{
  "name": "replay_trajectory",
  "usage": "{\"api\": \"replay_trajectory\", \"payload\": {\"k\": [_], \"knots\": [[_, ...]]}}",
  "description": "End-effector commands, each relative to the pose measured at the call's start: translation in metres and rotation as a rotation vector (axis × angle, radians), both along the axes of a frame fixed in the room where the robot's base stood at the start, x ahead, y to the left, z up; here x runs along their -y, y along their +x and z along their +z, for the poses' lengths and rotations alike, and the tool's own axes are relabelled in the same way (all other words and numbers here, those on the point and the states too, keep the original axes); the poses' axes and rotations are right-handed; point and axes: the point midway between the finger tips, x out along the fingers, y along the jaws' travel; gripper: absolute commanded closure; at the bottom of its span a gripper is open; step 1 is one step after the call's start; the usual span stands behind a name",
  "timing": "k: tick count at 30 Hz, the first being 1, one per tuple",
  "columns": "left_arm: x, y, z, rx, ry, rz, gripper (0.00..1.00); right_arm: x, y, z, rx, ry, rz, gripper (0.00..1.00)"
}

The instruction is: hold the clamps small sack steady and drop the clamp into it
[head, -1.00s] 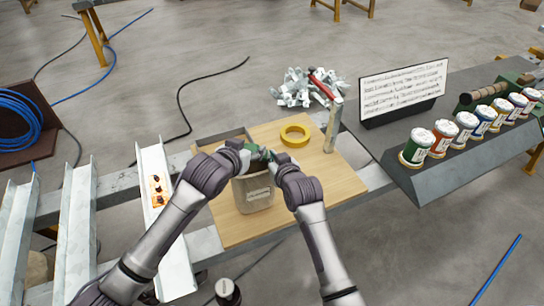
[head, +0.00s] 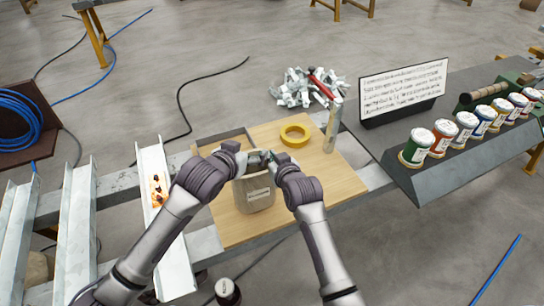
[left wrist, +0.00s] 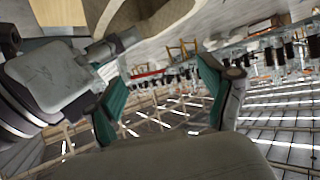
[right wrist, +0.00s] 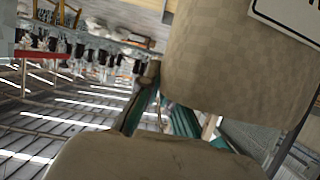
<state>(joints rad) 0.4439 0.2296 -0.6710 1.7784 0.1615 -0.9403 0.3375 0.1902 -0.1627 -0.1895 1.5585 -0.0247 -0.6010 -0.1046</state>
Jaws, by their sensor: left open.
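The clamps small sack (head: 256,196), beige with a white label, stands upright on the wooden board, its mouth largely covered by my wrists in the head view. Its labelled wall fills much of the right wrist view (right wrist: 235,65). My left gripper (head: 252,157) is above the sack's mouth; in the left wrist view (left wrist: 163,98) its teal-padded fingers are apart with nothing between them. My right gripper (head: 270,160) is at the sack's rim. In the right wrist view its fingers are close against the sack, partly hidden, and their grip is unclear. I cannot make out the clamp.
The wooden board (head: 335,182) also bears a yellow tape roll (head: 295,135) and a metallic cylinder (head: 333,128). A pile of grey metal pieces (head: 297,90) lies beyond. Several labelled jars (head: 443,135) and a sign (head: 403,88) stand right. Metal channels (head: 75,230) lie left.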

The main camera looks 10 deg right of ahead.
Motion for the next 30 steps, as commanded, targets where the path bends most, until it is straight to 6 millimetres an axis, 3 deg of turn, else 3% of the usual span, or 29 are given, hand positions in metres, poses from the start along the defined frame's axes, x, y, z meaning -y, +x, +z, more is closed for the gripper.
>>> {"api": "replay_trajectory", "payload": {"k": [12,18,27,30], "knots": [[-0.033,-0.066,0.040,0.001,-0.003,-0.001,0.18,0.000,0.000,0.000,0.000,0.000,0.000,1.00],[-0.040,-0.078,0.048,0.001,-0.002,0.000,0.18,0.000,0.000,0.000,0.001,0.000,0.000,1.00],[-0.040,-0.079,0.049,0.000,-0.001,0.000,0.18,0.000,0.000,0.000,0.001,0.000,0.000,1.00],[-0.040,-0.079,0.049,0.002,-0.001,0.000,0.18,0.000,0.000,0.000,0.001,0.000,0.000,0.80]]}}
